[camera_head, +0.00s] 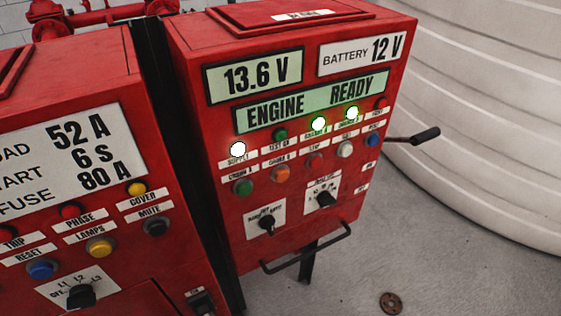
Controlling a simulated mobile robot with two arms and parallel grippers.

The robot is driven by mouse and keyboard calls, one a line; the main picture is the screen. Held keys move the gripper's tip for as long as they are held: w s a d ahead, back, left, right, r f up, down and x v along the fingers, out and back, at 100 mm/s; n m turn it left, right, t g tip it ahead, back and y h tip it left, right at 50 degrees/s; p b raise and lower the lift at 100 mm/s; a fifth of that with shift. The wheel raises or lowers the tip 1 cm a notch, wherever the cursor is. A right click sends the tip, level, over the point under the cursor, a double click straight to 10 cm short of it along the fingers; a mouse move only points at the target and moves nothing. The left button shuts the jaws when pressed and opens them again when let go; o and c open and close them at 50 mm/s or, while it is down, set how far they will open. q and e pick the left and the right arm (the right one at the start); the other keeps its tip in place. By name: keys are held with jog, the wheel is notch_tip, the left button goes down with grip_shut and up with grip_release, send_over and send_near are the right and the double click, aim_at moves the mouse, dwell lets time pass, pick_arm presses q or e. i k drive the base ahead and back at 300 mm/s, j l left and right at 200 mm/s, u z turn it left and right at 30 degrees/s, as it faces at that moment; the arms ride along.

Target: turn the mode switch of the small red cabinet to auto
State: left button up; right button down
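A red cabinet (345,228) with a display reading 13.6 V and ENGINE READY stands in the middle of the head view. Its front carries two black rotary switches on white plates, a lower-left switch (267,224) and an upper-right switch (325,198). The lettering on both plates is too small to read surely, so I cannot tell which is the mode switch or its setting. A second red cabinet (200,248) stands at left with its own black selector (81,296), marked L1, L2, L3. Neither of my grippers is in view.
A bar handle (307,248) crosses the middle cabinet's lower front edge. A black-gripped lever (425,135) sticks out from its right side. A large white ribbed tank (490,110) stands at right. Grey floor (450,260) is open at lower right, with a small brown disc (390,303).

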aim_at(268, 222)
jog(key=k+l, duration=0.35)
jog(key=l, duration=1.05)
